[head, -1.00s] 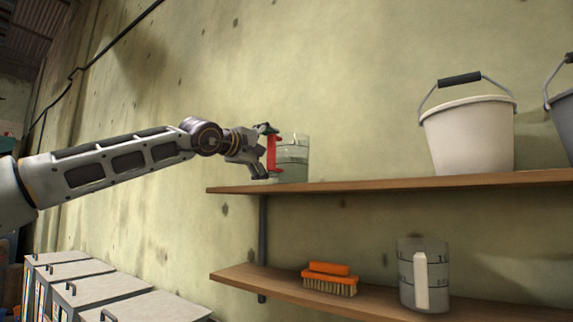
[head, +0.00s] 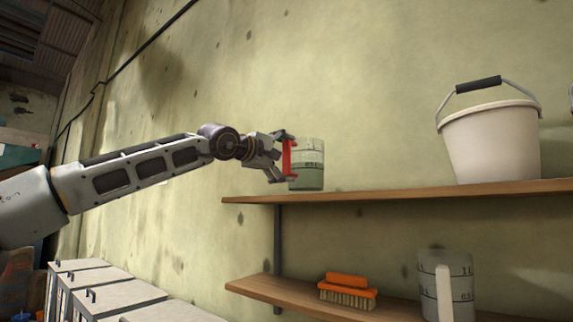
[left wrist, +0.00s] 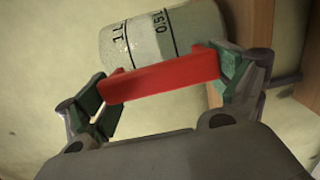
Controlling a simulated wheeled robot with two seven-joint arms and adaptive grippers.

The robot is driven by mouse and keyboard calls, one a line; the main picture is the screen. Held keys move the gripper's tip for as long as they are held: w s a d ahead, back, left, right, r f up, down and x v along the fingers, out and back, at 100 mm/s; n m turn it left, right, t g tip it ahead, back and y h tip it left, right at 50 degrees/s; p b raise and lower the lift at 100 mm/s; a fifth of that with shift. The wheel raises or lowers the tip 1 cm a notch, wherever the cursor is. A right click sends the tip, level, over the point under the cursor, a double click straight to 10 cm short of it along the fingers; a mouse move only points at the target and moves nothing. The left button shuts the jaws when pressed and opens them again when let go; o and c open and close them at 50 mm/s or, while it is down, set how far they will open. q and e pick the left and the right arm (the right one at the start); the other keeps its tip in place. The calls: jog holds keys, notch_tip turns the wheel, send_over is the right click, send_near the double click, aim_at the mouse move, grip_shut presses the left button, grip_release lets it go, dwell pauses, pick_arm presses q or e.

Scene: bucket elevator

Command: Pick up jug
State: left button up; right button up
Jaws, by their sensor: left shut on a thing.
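The jug (head: 311,170) is clear with dark measuring marks and a red handle (head: 288,158). It stands upright at the left part of the upper shelf; I cannot tell whether its base touches the board. My left gripper (head: 282,158) comes in from the left and is shut on the red handle. In the left wrist view the handle (left wrist: 165,77) lies between the green finger pads, one at each end, with the jug body (left wrist: 150,38) behind it. My right gripper is not in view.
The upper shelf (head: 390,193) also bears a white bucket (head: 490,145) at right. The lower shelf (head: 262,286) holds an orange brush (head: 347,290) and another jug with a white handle (head: 460,285). Grey lidded bins (head: 120,290) stand below my left arm. The wall is close behind.

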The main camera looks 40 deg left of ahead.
pick_arm(q)
notch_tip(320, 180, up, 9)
jog(key=p, duration=0.1)
dwell(0.5)
jog(key=shift+s+d+f, duration=0.1)
jog(key=shift+s+f, duration=0.05)
dwell(0.8)
